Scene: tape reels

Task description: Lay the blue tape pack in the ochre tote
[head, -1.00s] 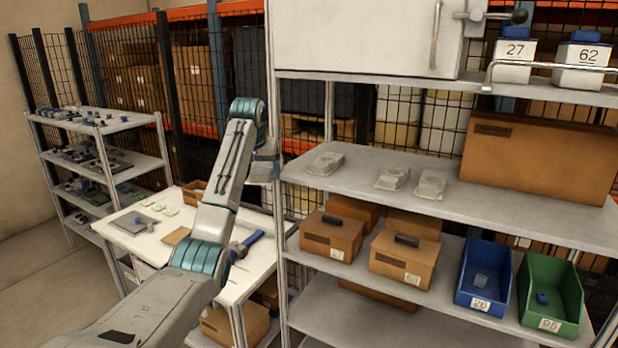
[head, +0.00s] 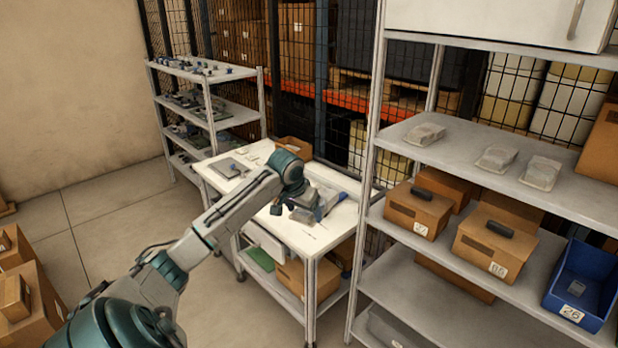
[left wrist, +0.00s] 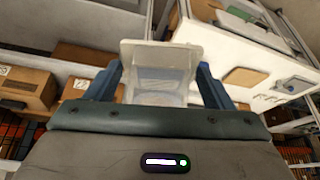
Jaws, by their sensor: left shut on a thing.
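My left gripper (head: 324,204) is over the right part of the white table (head: 222,183). In the left wrist view, its blue fingers are shut on a pale, translucent, box-like pack (left wrist: 160,58). I cannot make out blue tape inside it. My right gripper is not in view.
A grey tray (head: 228,168) lies on the table's left part. Right of the table is a shelf rack with brown boxes (head: 417,212), a blue bin (head: 583,287) and pale packs (head: 425,134). Cardboard boxes (head: 25,290) stand at lower left. The floor between is clear.

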